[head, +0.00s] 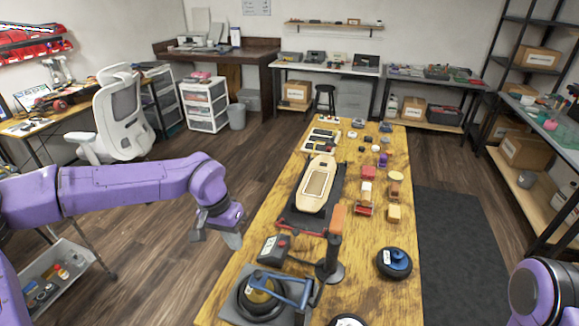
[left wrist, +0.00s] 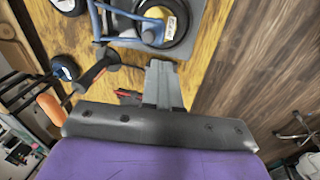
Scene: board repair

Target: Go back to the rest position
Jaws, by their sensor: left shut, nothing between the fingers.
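My left gripper (head: 232,238) hangs at the left edge of the wooden workbench (head: 238,292), pointing down beside it. In the left wrist view its fingers (left wrist: 162,68) are together with nothing between them.
A grey fixture with a blue handle (head: 295,290) stands at the bench's near end, close to my left gripper. An orange-handled tool (head: 335,225) stands upright on a dark base. A black disc (head: 394,264) lies to the right. Floor left of the bench (head: 150,270) is clear.

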